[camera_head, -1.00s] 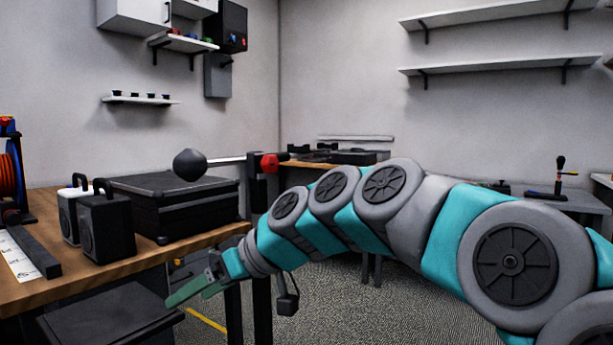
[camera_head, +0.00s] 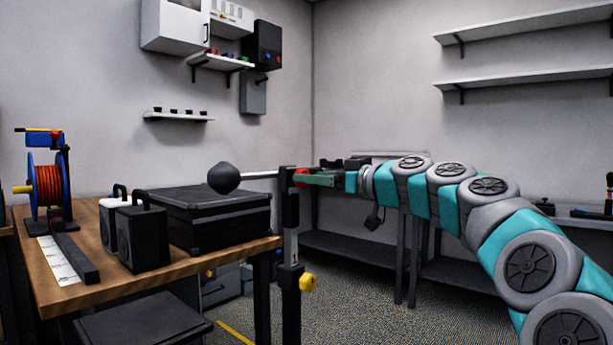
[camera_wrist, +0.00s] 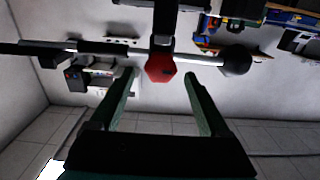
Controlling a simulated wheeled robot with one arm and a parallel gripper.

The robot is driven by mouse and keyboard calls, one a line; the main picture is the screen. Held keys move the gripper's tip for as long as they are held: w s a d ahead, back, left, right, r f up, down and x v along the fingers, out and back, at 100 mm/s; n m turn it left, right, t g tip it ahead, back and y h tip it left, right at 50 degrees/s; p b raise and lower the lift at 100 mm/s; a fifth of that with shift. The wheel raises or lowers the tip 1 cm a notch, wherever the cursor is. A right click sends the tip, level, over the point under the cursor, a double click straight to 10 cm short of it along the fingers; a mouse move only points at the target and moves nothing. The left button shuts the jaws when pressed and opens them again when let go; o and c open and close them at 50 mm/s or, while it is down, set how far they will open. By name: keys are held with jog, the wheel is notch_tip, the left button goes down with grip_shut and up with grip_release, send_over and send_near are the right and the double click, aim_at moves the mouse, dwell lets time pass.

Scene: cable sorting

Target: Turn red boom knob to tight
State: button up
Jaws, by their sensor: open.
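The red boom knob (camera_head: 301,172) is at the top of a dark upright stand (camera_head: 291,240), where a thin boom (camera_head: 258,176) with a dark ball (camera_head: 224,178) at its end meets it. In the wrist view the red knob (camera_wrist: 160,68) is faceted and faces me. My gripper (camera_head: 314,179) has green fingers and is level with the knob, coming from the right. In the wrist view my gripper (camera_wrist: 159,77) is open, with its fingertips on either side of the knob and gaps showing between. I cannot tell the knob's turn setting or the exact depth.
A yellow knob (camera_head: 307,283) is lower on the stand. The wooden table (camera_head: 60,285) holds a black case (camera_head: 212,215), a black speaker-like box (camera_head: 142,238), a white one (camera_head: 112,222) and a cable reel (camera_head: 48,185). Dark benches (camera_head: 355,248) stand behind my arm.

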jog(key=shift+x, duration=1.9)
grip_shut()
